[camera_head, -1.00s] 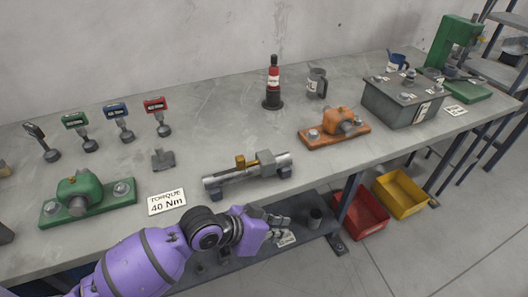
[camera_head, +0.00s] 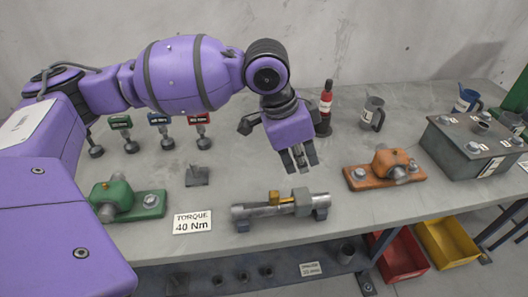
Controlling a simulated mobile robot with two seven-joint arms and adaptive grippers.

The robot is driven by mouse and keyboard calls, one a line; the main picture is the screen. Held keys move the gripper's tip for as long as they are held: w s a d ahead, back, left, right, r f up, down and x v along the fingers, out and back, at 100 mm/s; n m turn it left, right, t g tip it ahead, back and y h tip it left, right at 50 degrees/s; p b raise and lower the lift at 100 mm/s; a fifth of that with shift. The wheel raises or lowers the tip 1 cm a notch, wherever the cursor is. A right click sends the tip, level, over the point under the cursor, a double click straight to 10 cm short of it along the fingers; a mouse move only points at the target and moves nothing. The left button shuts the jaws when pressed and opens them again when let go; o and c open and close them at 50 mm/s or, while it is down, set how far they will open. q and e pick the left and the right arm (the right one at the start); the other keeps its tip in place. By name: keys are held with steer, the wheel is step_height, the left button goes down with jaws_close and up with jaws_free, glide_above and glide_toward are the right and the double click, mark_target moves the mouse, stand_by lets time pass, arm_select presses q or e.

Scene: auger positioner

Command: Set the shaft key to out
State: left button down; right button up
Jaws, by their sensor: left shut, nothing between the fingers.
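The grey metal shaft (camera_head: 255,209) lies across supports near the front edge of the bench in the head view. A small brass-yellow piece, which looks like the shaft key (camera_head: 274,197), sits on top of the shaft near its middle. A grey collar block (camera_head: 302,200) is on the shaft just right of it. My purple left gripper (camera_head: 299,164) points down above and behind the collar, apart from the shaft and key. Its fingers are together and hold nothing. My right gripper does not show.
A green machine block (camera_head: 118,198) and a torque card (camera_head: 192,222) stand left of the shaft. An orange block (camera_head: 386,168) and a grey box (camera_head: 470,145) are to the right. A red bottle (camera_head: 325,108) and grey mug (camera_head: 372,114) stand behind. Red and yellow bins (camera_head: 402,255) are below.

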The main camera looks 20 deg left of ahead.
mark_target(298, 197)
arm_select(q)
steer(key=x, duration=0.8)
steer(key=shift+w+f, duration=0.1)
steer(key=shift+f, duration=0.35)
steer(key=shift+s+a+r, duration=0.2)
steer(key=shift+s+a, duration=0.2)
steer(key=shift+a, duration=0.15)
steer(key=shift+s+a+r, duration=0.2)
steer(key=shift+s+a, duration=0.2)
steer(key=shift+a, duration=0.2)
steer(key=shift+s+a+f+p, duration=0.1)
steer(key=shift+s+a+p, duration=0.25)
steer(key=shift+a, duration=0.1)
steer(key=shift+f, duration=0.1)
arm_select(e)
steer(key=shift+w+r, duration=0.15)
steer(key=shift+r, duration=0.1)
